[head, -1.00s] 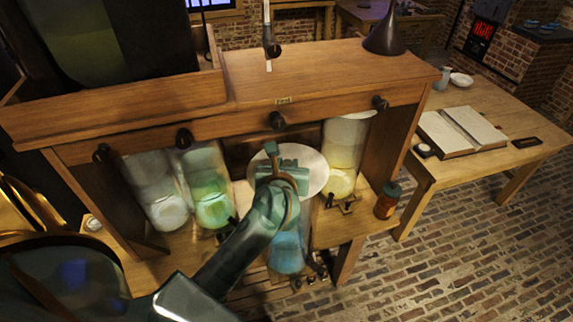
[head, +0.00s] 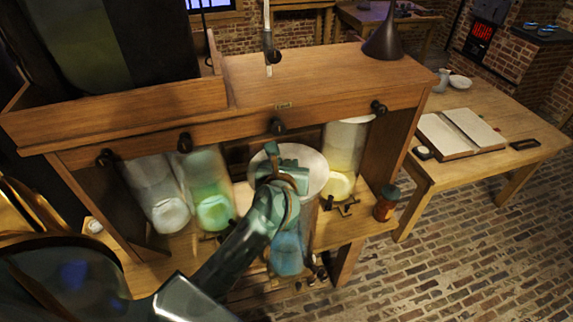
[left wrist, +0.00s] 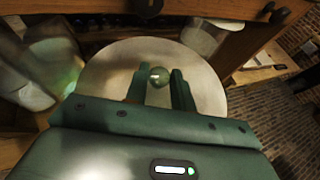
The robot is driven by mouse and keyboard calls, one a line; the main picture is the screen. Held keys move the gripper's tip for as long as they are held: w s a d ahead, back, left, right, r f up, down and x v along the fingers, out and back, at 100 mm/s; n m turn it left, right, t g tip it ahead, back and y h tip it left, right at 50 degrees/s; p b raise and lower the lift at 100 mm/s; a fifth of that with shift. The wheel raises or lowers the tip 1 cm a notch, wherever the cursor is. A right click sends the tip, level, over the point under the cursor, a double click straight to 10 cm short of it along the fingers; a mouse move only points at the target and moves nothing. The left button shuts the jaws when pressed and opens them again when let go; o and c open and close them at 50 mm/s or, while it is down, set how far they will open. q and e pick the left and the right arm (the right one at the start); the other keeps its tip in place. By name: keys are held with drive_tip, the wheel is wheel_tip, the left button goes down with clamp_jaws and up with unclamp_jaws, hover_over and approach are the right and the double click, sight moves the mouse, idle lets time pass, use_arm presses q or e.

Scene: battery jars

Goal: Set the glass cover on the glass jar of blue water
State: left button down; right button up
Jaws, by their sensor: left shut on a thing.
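The glass cover (head: 317,172) is a pale round disc held level in front of the cabinet opening. My left gripper (head: 286,165) is over it, with the fingers on either side of its round knob; the left wrist view shows the knob (left wrist: 158,77) between the two fingers and the disc (left wrist: 105,75) spread below. The glass jar of blue water (head: 287,255) stands below the cover, partly hidden by my gripper and arm. Its rim is hidden, so I cannot tell whether the cover touches it. My right gripper is not in view.
Jars of whitish (head: 160,195), green (head: 210,195) and yellow (head: 343,160) liquid stand on either side in the wooden cabinet (head: 330,95). A small reddish-brown jar (head: 386,204) stands at the shelf's right end. A table with an open book (head: 462,133) is at the right.

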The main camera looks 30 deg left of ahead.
use_arm(q)
drive_tip(key=shift+f+b, duration=0.75)
drive_tip(key=shift+f, duration=0.05)
drive_tip(key=c, duration=1.5)
unclamp_jaws()
drive_tip(key=shift+o, duration=0.2)
drive_tip(key=shift+s+d+r+p, duration=0.25)
drive_tip(key=shift+s+p, duration=0.1)
drive_tip(key=shift+s, duration=0.05)
drive_tip(key=p+v, duration=0.1)
drive_tip(key=v, duration=0.3)
drive_tip(key=shift+s+p, duration=0.1)
drive_tip(key=shift+p, duration=0.25)
drive_tip(key=shift+p+v, duration=0.85)
drive_tip(key=shift+v, duration=2.1)
drive_tip(key=shift+a, duration=0.1)
